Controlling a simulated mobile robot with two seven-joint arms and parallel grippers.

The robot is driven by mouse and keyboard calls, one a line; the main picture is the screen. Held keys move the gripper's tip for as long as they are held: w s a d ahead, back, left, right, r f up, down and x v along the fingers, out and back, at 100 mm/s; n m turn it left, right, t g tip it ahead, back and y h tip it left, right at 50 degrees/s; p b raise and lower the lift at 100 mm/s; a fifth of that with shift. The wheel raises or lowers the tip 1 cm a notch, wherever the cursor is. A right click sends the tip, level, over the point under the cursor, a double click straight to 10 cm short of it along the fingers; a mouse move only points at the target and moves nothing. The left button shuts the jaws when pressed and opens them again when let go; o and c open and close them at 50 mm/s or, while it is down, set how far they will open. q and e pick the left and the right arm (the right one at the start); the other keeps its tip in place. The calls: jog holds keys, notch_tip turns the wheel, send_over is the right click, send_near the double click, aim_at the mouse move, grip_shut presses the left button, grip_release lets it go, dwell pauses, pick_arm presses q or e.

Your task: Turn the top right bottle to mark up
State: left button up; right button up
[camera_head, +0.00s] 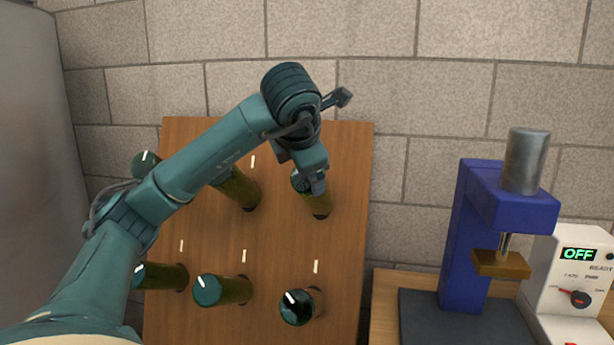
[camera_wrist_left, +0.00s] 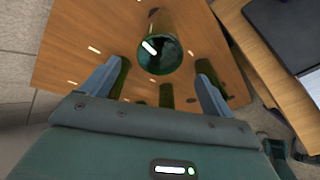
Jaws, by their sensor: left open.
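The top right bottle (camera_head: 317,205) is dark green and sticks out of the wooden board (camera_head: 285,235). My left gripper (camera_head: 309,180) is in front of its outer end and partly hides it in the head view. In the left wrist view my left gripper (camera_wrist_left: 160,70) is open, with the bottle's end (camera_wrist_left: 172,58) between and slightly beyond the fingertips, with gaps on both sides. A white mark (camera_wrist_left: 149,47) shows on the left part of that end, slanting. A white line (camera_head: 315,160) is on the board above the bottle. My right gripper is not in view.
Other bottles stick out of the board: a top middle one (camera_head: 242,190), a top left one (camera_head: 146,162), and a bottom row including the bottom right one (camera_head: 297,307). A blue press (camera_head: 470,235) and a white control box (camera_head: 570,270) reading OFF stand at right.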

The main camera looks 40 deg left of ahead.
pick_arm(q)
jog(key=p+v, duration=0.1)
jog(key=v, duration=0.4)
jog(key=shift+s+d+r+p, duration=0.15)
jog(key=shift+r+p, duration=0.05)
jog(key=shift+p, duration=0.2)
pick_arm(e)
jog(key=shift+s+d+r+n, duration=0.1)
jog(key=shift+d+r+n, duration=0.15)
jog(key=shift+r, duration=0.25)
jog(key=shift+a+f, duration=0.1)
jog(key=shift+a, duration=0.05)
